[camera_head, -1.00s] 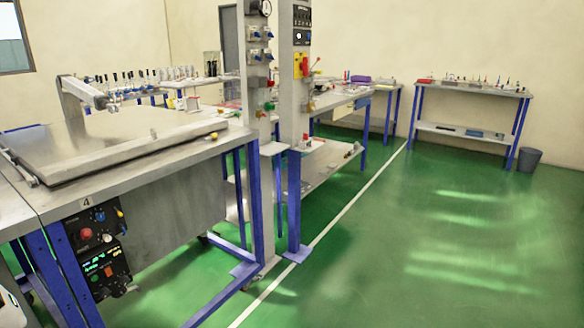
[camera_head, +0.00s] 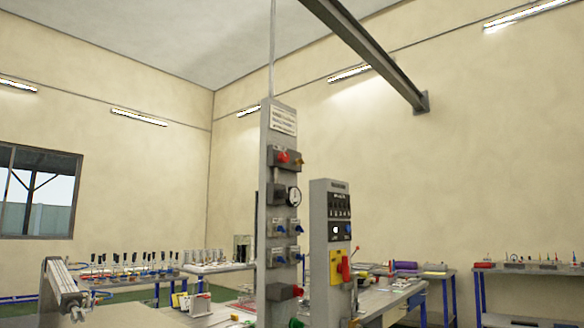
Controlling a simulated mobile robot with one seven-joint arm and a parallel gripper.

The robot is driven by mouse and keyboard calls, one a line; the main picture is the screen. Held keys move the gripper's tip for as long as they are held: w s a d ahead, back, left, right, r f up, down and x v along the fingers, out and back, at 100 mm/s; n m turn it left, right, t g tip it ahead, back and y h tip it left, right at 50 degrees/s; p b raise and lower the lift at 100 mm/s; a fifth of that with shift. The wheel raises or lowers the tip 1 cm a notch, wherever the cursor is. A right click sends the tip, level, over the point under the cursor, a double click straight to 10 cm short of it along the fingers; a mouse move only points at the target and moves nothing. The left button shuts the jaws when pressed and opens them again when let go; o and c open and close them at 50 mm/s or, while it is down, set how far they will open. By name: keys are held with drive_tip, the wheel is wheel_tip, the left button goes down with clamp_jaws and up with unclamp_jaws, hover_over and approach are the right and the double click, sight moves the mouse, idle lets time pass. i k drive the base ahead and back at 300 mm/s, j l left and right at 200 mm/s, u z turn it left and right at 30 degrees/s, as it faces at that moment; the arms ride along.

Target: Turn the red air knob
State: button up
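A tall grey column (camera_head: 277,215) stands at the middle of the head view and carries several controls. Lower on the column is a second red knob (camera_head: 298,291). I cannot tell from the picture which of these is the air knob.
Benches with tools lie behind. A grey beam (camera_head: 370,50) crosses overhead.

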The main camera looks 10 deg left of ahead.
sight(283, 158)
drive_tip(key=i, duration=1.3)
